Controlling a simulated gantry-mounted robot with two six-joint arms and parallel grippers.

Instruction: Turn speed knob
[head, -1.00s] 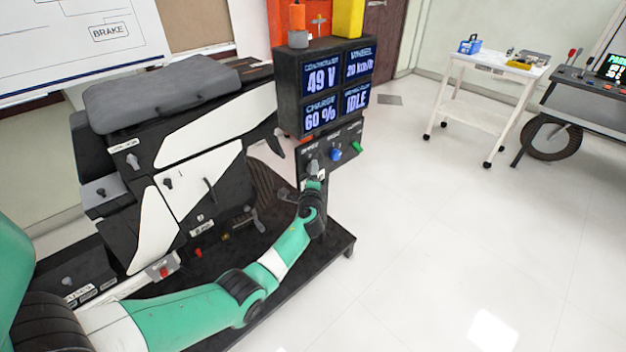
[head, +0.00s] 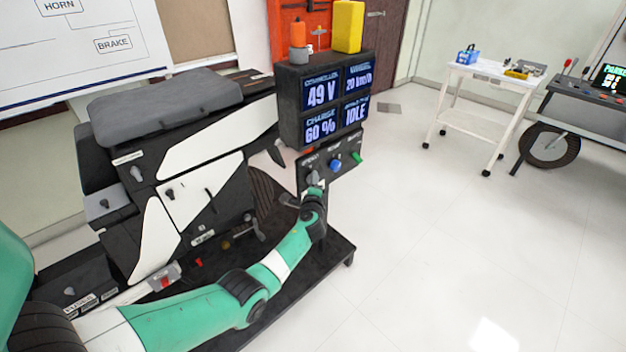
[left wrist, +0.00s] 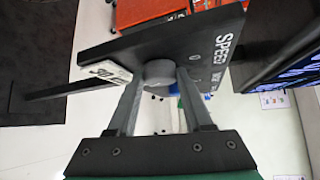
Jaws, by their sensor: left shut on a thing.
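The grey speed knob (head: 312,178) is the leftmost control on the black panel under the screens in the head view. My left arm reaches up to it from below. The left wrist view shows the round knob (left wrist: 160,72) between the two grey fingers of my left gripper (left wrist: 163,78), which is shut on it. "SPEED" is printed on the panel (left wrist: 200,62) beside it. The knob's exact angle is hard to tell. My right gripper is not in view.
Above the panel, the display box (head: 328,98) reads 49 V, 20 km/h, 60 % and IDLE. A blue knob (head: 336,165) and a green one (head: 356,158) sit close to the right. The black chassis base (head: 310,285) lies below. Open floor is on the right.

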